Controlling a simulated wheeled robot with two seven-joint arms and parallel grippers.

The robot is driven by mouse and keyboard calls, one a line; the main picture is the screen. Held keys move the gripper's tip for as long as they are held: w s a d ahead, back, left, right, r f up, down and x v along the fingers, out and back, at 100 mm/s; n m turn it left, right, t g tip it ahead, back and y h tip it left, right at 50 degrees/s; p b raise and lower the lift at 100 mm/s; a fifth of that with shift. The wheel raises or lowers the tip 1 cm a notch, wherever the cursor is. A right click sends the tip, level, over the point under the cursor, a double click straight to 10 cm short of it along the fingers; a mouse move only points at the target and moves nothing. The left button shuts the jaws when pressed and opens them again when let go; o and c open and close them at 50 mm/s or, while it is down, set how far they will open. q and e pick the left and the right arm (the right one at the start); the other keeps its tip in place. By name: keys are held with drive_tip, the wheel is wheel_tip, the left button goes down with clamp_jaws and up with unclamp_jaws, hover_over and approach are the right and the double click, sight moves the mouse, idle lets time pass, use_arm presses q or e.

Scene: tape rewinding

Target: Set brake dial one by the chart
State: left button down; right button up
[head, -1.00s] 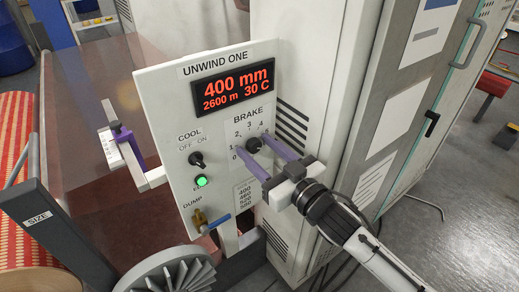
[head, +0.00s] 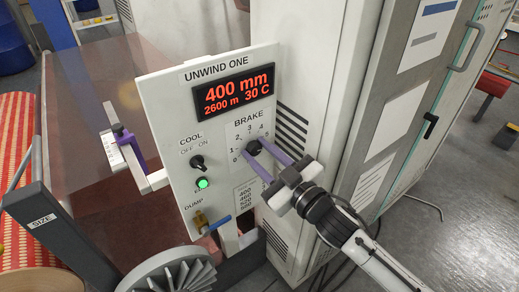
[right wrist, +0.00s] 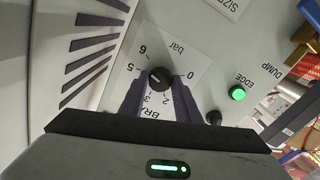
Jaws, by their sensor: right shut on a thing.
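The brake dial (head: 253,147) is a black knob on the white UNWIND ONE panel (head: 165,100), with a numbered scale around it. My right gripper (head: 257,149) is shut on this knob, one purple finger on each side. In the right wrist view the knob (right wrist: 160,77) sits between the fingertips; a pale pointer mark shows on it, but its exact reading is hard to tell. The chart (head: 244,194) below the dial lists sizes starting at 400; my right gripper hides its right part. The red display (head: 233,93) reads 400 mm, 2600 m, 30 C. My left gripper is not in view.
A COOL switch (head: 197,162), a lit green button (head: 203,183) and a DUMP valve with a blue handle (head: 217,223) are on the panel's lower left. A grey SIZE arm (head: 60,235) stands at front left. A grey cabinet (head: 400,110) is to the right.

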drive_tip(key=shift+n+p, duration=0.3)
drive_tip(key=shift+n, duration=0.7)
drive_tip(key=n, duration=0.2)
drive_tip(key=shift+n+p, duration=0.3)
drive_tip(key=shift+p, duration=0.05)
drive_tip(key=n, duration=0.3)
drive_tip(key=shift+n+p, duration=0.3)
drive_tip(key=shift+n, duration=0.1)
drive_tip(key=n, duration=0.5)
drive_tip(key=shift+f, duration=0.1)
drive_tip(key=n+p, duration=0.1)
drive_tip(key=n, duration=0.6)
drive_tip(key=shift+n, duration=0.3)
drive_tip(key=n, duration=0.3)
drive_tip(key=shift+n, duration=2.2)
